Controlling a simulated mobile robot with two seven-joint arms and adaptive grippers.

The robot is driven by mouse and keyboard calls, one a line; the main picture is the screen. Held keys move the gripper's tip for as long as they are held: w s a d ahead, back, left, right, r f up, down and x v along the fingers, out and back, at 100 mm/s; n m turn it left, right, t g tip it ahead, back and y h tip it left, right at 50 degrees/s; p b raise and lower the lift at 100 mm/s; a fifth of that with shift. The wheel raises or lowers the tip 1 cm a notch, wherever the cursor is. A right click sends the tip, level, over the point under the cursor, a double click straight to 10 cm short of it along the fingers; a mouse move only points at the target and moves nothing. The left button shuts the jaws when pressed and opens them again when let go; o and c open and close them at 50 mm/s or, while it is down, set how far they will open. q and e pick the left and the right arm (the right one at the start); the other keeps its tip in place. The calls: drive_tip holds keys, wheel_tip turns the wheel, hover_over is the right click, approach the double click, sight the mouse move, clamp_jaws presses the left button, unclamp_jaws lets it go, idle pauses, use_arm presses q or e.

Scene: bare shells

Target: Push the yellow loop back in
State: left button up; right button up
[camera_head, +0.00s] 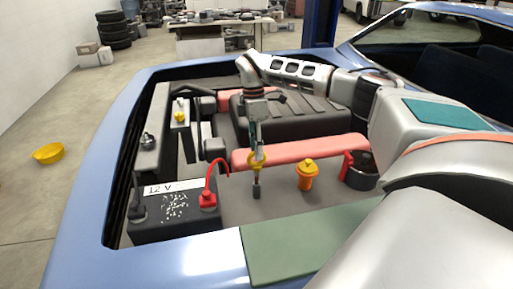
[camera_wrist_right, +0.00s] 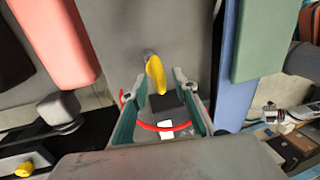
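The yellow loop (camera_head: 258,159) stands on top of a short dark tube (camera_head: 256,190) in the engine bay, right of the battery. In the right wrist view the loop (camera_wrist_right: 157,76) shows upright between the fingertips. My right gripper (camera_head: 256,146) reaches down from above to the loop. In the wrist view its two teal-lined fingers (camera_wrist_right: 160,84) are apart, one on each side of the loop, with a visible gap. How far the loop sits out of its tube is hard to tell. My left gripper is not in view.
The battery (camera_head: 174,212) with its red cable (camera_head: 213,180) is close on the left. A yellow-orange capped filler (camera_head: 307,176) and a red-handled round part (camera_head: 362,172) stand to the right. A pink bar (camera_head: 300,151) runs behind. A green mat (camera_head: 290,240) covers the front fender.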

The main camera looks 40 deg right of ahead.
sight(257, 164)
clamp_jaws()
wheel_tip(257, 164, down, 7)
drive_tip(key=shift+b, duration=0.55)
drive_tip(key=shift+s+f, duration=0.1)
drive_tip(key=shift+f, duration=0.05)
unclamp_jaws()
wheel_tip(257, 164, up, 12)
drive_tip(key=w+d, duration=0.1)
drive_tip(key=w, duration=0.1)
drive_tip(key=shift+w+f, duration=0.1)
idle(0.4)
